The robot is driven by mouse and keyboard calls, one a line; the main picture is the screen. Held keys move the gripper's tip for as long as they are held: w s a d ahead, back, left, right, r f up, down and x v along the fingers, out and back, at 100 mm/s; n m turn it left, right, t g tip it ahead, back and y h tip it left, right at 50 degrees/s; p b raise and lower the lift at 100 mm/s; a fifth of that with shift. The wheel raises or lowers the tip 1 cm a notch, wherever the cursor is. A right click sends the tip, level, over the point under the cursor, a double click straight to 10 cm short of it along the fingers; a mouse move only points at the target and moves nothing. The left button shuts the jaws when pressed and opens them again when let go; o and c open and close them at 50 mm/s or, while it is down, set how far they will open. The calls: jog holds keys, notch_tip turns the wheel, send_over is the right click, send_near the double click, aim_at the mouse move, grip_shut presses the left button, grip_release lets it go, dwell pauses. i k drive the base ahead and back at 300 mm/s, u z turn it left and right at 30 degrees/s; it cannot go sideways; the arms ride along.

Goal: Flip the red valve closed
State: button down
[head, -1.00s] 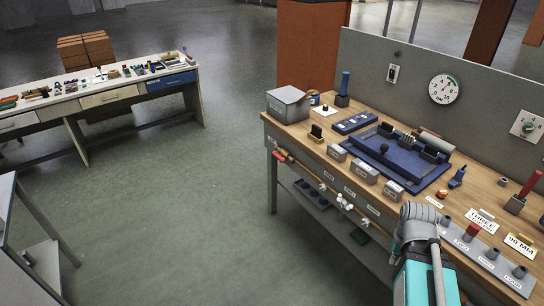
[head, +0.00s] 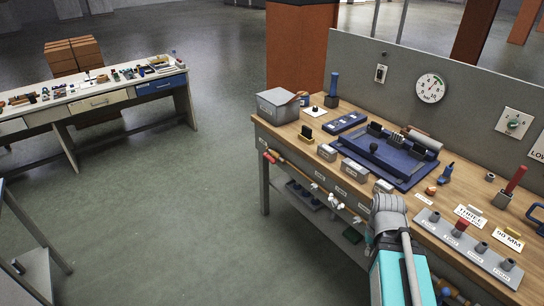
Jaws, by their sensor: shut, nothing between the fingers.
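A red valve handle (head: 269,157) shows small at the left end of a copper-coloured pipe (head: 296,175). The pipe runs along the front of the wooden workbench (head: 290,135), just below its top. The handle's exact angle is too small to tell. My arm, teal and grey, rises from the bottom right and bends at a grey joint in front of the bench. My gripper is hidden beyond this joint, and the red handle lies well to the left of the arm with a gap between.
White fittings (head: 337,201) sit further right on the pipe. The benchtop holds a grey box (head: 280,107), a blue tray (head: 398,176) and a row of labelled posts (head: 470,248). A second table (head: 95,103) stands far left. The floor (head: 185,215) between is clear.

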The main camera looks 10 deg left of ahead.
aim_at(273, 161)
jog(key=u, duration=0.05)
jog(key=i, duration=1)
jog(key=z, duration=0.05)
